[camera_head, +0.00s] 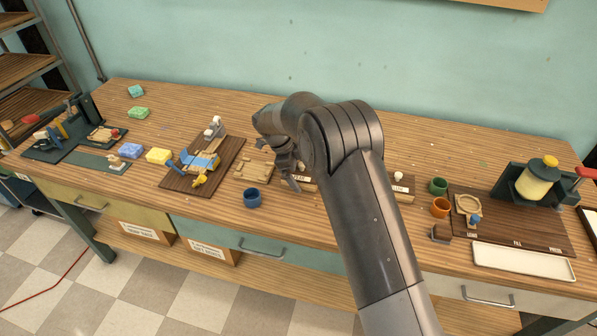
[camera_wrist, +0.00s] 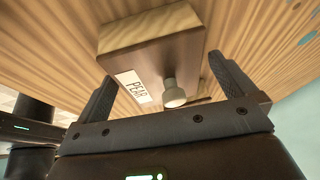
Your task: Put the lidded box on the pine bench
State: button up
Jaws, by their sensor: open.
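A lidded box (camera_wrist: 150,45) with a wooden side, a dark lid, a pale knob (camera_wrist: 174,92) and a white label reading "PEAR" sits between my fingers in the wrist view. In the head view, my arm mostly hides this box (camera_head: 305,184); only its labelled side shows. My gripper (camera_wrist: 162,75) is open around the knob end, and I cannot tell whether either finger touches it. In the head view my gripper (camera_head: 290,182) is low over the middle of the wood-topped bench (camera_head: 470,158). A similar box (camera_head: 402,188) with a white knob and label stands right of my arm.
A blue cup (camera_head: 252,198) is in front of my gripper. A wooden tray (camera_head: 253,170) and a dark board (camera_head: 190,180) with tools lie left. Green (camera_head: 438,186) and orange (camera_head: 440,207) cups and a press (camera_head: 535,182) stand right. Bare wood lies behind my arm.

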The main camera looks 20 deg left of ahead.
jog(key=v, duration=1.1)
jog(key=s+d+r+n+y, duration=0.2)
jog(key=s+d+r+n, duration=0.25)
jog(key=d+r, duration=0.55)
jog(key=s+d+r+n+y, duration=0.1)
jog(key=s+d+r+n, duration=0.35)
jog(key=d, duration=0.85)
jog(key=s+d+n+t, duration=0.1)
jog(key=s+d, duration=0.3)
jog(key=s, duration=0.4)
jog(key=s+d+n+t+y, duration=0.1)
jog(key=s+d+n, duration=0.3)
jog(key=s, duration=0.4)
jog(key=s+d+n+t, duration=0.2)
jog(key=s+d+n, duration=0.1)
jog(key=s+d, duration=0.3)
jog(key=shift+s+d+r, duration=0.25)
jog(key=shift+s+r, duration=0.05)
jog(key=shift+s, duration=0.7)
